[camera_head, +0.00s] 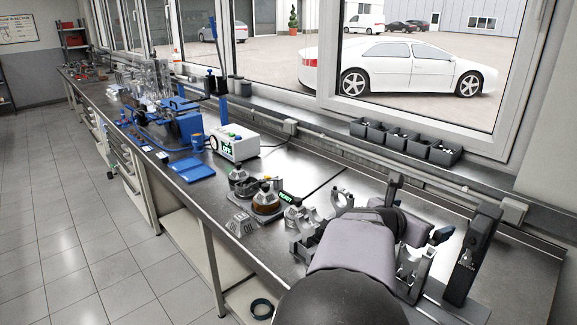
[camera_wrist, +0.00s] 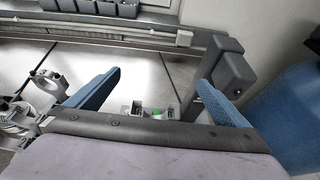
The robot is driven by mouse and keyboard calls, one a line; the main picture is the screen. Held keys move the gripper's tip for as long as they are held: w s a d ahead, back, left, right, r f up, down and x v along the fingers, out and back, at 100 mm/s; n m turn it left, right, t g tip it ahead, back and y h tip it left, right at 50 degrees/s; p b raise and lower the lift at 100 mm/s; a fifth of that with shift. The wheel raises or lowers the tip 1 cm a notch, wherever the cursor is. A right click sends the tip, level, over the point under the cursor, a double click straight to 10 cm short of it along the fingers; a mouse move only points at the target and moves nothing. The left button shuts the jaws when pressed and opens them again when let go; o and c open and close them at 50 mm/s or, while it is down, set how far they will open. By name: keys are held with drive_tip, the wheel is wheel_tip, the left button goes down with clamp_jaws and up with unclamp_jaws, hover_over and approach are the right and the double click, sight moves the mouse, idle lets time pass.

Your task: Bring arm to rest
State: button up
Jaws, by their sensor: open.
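My arm (camera_head: 355,250) reaches over the right end of the steel workbench (camera_head: 322,170) in the head view. My gripper shows in the wrist view (camera_wrist: 155,88) with its two blue fingers wide apart. Nothing is held between them. Behind the gap lie the bench top and a small pale part with a green spot (camera_wrist: 158,113). In the head view my arm hides most of the gripper.
A dark upright post (camera_head: 472,255) stands close to the right of my arm. Silver metal brackets (camera_head: 305,222) stand to its left, with domed parts (camera_head: 266,199) beyond. Dark bins (camera_head: 405,140) line the window sill. Bare bench lies behind the brackets.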

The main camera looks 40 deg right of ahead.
drive_tip(key=w+a+f+m+t+y, duration=0.1)
drive_tip(key=w+a+f+m+y, duration=0.15)
drive_tip(key=w+a+f, duration=0.35)
drive_tip(key=w+a+f+m+y, duration=0.2)
drive_tip(key=a+f+m, duration=0.15)
drive_tip(key=a, duration=0.45)
drive_tip(key=w+a+f+m+t+y, duration=0.1)
drive_tip(key=w+a+f+m+y, duration=0.15)
drive_tip(key=w+a+f, duration=0.35)
drive_tip(key=s+a+f+m+g+y, duration=0.1)
drive_tip(key=s+a+f+m+y, duration=0.15)
drive_tip(key=a, duration=0.75)
drive_tip(key=s+a+f+m+y, duration=0.1)
drive_tip(key=a+f+m+y, duration=0.2)
drive_tip(key=a, duration=0.6)
drive_tip(key=s+a+f+m+g+y, duration=0.1)
drive_tip(key=s+a+f+m, duration=0.2)
drive_tip(key=a, duration=0.7)
wheel_tip(320, 180, down, 30)
drive_tip(key=b, duration=3)
drive_tip(key=shift+w+m, duration=0.3)
drive_tip(key=shift+w, duration=0.15)
